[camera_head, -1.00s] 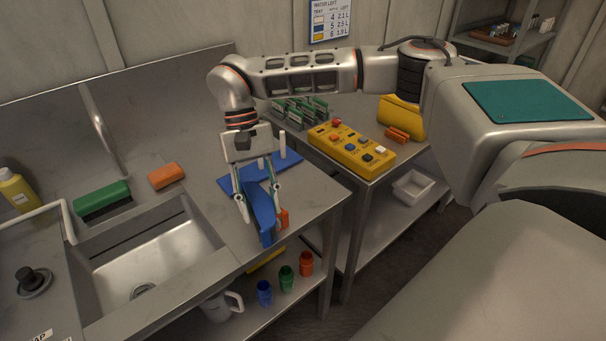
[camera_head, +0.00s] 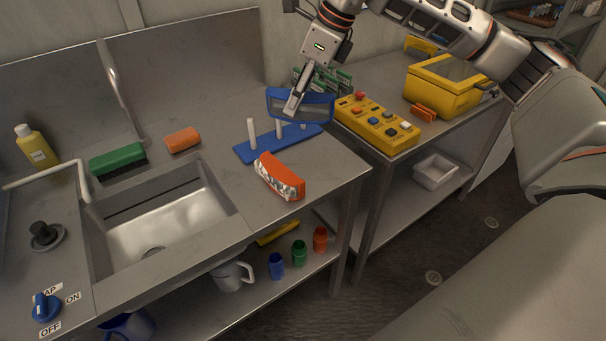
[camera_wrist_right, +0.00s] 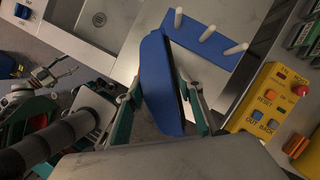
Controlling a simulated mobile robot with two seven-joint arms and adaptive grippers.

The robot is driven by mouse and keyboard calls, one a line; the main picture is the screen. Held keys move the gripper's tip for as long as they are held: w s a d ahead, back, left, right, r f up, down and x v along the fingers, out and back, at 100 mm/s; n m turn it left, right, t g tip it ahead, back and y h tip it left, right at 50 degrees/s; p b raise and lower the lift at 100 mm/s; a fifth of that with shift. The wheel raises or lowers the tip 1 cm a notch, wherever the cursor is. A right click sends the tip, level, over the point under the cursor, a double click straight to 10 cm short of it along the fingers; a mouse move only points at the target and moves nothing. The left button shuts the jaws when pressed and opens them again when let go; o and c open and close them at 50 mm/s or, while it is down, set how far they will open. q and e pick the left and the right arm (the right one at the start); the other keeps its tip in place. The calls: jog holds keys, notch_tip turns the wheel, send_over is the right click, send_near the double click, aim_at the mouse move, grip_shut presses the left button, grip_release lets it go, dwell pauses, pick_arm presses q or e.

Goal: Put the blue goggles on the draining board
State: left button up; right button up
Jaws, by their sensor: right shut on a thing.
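The blue goggles (camera_head: 318,107) are in my right gripper (camera_head: 292,104), held over the far edge of a blue board (camera_head: 262,149) with white pegs. In the right wrist view, the goggles (camera_wrist_right: 162,85) sit between the two fingers of the right gripper (camera_wrist_right: 168,108), and part of the pegged board (camera_wrist_right: 200,35) shows beyond them. The blue board lies on the steel draining board (camera_head: 225,172) to the right of the sink. My left gripper (camera_wrist_right: 58,70) shows small at the left of the right wrist view, its fingers apart and empty.
Orange goggles (camera_head: 280,178) lie on the steel in front of the pegged board. The sink (camera_head: 165,215), green brush (camera_head: 117,158) and orange sponge (camera_head: 182,140) are to the left. A yellow button box (camera_head: 376,123) stands on the right-hand table.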

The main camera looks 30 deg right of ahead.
jog(key=m, duration=0.1)
jog(key=d+r+m, duration=0.1)
jog(key=shift+w+d+r+m+t+h, duration=0.2)
jog(key=shift+w+m+t+h, duration=0.1)
jog(key=shift+w+h, duration=0.1)
jog(key=shift+w+d+m, duration=0.1)
jog(key=shift+d+m, duration=0.05)
jog(key=shift+m, duration=0.15)
jog(key=shift+f, duration=0.25)
notch_tip(320, 180, down, 19)
jog(key=shift+d+f+b, duration=0.1)
jog(key=shift+b, duration=0.35)
jog(key=o, duration=0.8)
jog(key=v, duration=1.2)
jog(key=shift+a, duration=0.2)
